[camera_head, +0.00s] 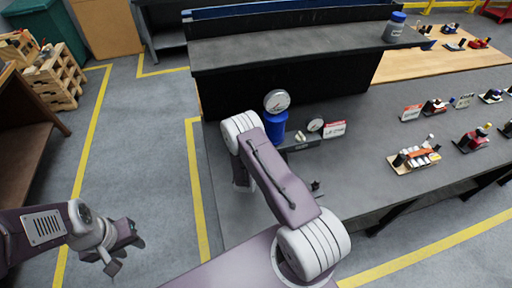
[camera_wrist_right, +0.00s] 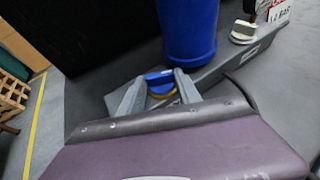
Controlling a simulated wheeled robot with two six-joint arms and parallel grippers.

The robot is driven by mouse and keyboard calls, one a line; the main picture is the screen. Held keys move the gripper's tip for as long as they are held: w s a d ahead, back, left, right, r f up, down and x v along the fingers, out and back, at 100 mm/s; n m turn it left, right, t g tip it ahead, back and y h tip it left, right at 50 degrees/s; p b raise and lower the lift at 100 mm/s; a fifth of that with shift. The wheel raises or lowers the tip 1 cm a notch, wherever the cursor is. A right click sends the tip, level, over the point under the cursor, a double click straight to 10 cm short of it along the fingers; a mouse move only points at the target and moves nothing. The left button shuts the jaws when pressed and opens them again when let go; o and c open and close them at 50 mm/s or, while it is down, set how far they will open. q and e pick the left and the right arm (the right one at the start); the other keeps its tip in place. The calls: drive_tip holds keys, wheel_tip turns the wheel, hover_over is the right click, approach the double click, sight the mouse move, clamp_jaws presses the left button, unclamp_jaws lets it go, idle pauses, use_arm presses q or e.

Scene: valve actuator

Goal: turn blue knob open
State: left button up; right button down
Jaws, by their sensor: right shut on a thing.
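The blue knob (camera_wrist_right: 158,76) shows in the right wrist view, low in front of a blue cylinder, with a yellow ring part beneath it. My right gripper (camera_wrist_right: 159,84) has one grey finger on each side of the knob and is shut on it. In the head view the knob and this gripper are hidden behind my right arm. The blue cylinder (camera_head: 275,128) with a round gauge (camera_head: 277,101) on top stands there beside the arm. My left gripper (camera_head: 125,256) is open and empty, over the floor at the lower left.
A small gauge (camera_head: 316,125) and a red-and-white label (camera_head: 334,130) stand right of the cylinder on the grey table (camera_head: 365,135). A raised black shelf (camera_head: 300,50) is behind. Several small devices stand farther right. Wooden pallets (camera_head: 57,75) are far left.

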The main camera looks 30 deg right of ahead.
drive_tip(key=shift+d+n+t+y, duration=0.15)
drive_tip(key=shift+n+t+y, duration=0.25)
drive_tip(key=shift+n, duration=0.2)
drive_tip(key=shift+r, duration=0.15)
drive_tip(key=c, duration=0.8)
unclamp_jaws()
drive_tip(key=shift+c, duration=0.2)
drive_tip(key=b+v, duration=0.1)
drive_tip(key=v, duration=0.8)
drive_tip(key=shift+s+d, duration=0.1)
